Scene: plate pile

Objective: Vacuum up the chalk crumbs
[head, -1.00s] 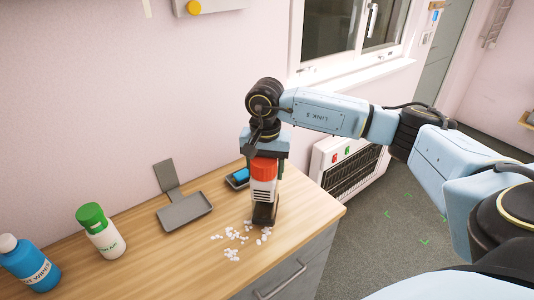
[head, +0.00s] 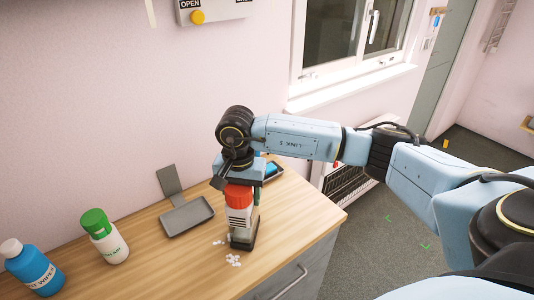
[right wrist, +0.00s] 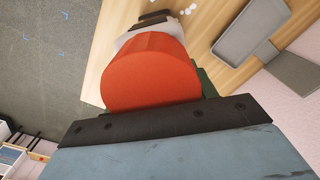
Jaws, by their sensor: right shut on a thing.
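My right gripper (head: 239,185) is shut on a handheld vacuum (head: 238,216) with a red top, a white body and a dark nozzle. The vacuum stands about upright, nozzle down at the wooden counter. The right wrist view shows its red top (right wrist: 150,75) close up, in front of the dark gripper edge. White chalk crumbs (head: 234,260) lie in a small cluster just in front of the nozzle, with a few more at its left. Some also show at the top of the right wrist view (right wrist: 189,10). Any crumbs under the nozzle are hidden. My left gripper is not in view.
A grey dustpan-like tray (head: 188,217) lies left of the vacuum, with a green-capped bottle (head: 105,240) and a blue wipes bottle (head: 32,270) farther left. A dark dish with a blue item (head: 270,170) is behind my gripper. The counter's right side (head: 305,215) is clear.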

